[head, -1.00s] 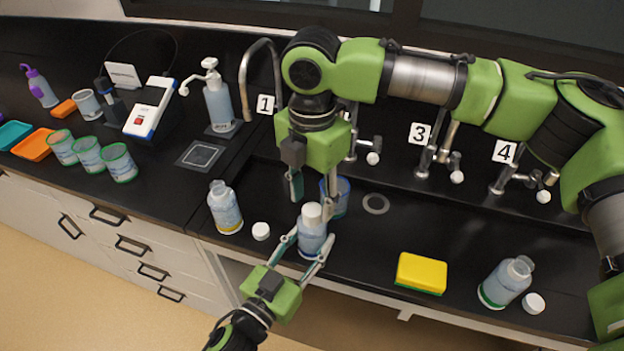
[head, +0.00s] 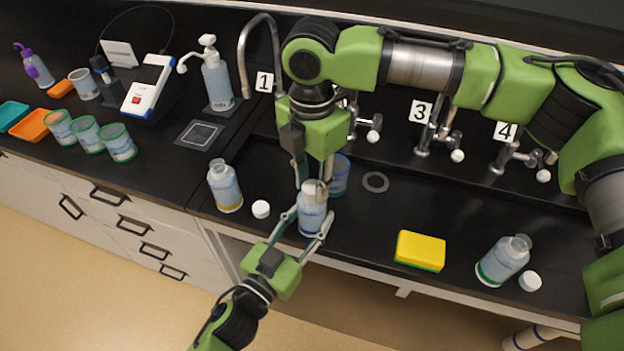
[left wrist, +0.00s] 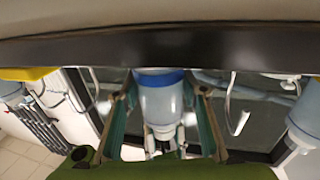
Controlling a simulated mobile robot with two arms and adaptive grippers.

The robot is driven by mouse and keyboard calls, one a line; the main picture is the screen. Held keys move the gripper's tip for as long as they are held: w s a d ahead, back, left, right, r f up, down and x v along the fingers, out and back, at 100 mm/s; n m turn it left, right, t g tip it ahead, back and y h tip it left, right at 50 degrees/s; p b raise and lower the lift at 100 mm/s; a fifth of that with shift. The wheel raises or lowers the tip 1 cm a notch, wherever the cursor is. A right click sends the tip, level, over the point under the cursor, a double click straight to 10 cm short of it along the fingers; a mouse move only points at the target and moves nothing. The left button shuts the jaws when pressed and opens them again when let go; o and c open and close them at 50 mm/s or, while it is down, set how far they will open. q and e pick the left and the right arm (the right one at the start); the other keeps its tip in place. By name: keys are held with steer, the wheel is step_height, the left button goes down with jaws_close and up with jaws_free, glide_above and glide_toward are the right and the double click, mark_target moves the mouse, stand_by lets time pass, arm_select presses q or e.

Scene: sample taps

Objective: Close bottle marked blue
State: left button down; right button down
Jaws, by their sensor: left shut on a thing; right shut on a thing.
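The bottle marked blue (head: 312,212) stands upright near the front edge of the bench. Its blue band (left wrist: 160,78) shows in the left wrist view. My left gripper (head: 311,217) reaches in from the front and is shut around the bottle's body. A white cap (head: 310,188) sits at the bottle's mouth. My right gripper (head: 312,184) points down from above and is shut on this cap. I cannot tell how tightly the cap is seated.
A yellow-banded open bottle (head: 224,187) and a loose white cap (head: 261,209) stand to the left. A yellow sponge (head: 420,250), a green-banded open bottle (head: 502,262) and another cap (head: 530,281) lie to the right. A blue beaker (head: 339,175) stands just behind the held bottle.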

steer(key=m, duration=0.4)
steer(key=shift+m, duration=0.4)
steer(key=m, duration=0.9)
steer(key=shift+m, duration=0.4)
steer(key=c, duration=1.6)
jaws_free()
step_height(320, 180, up, 12)
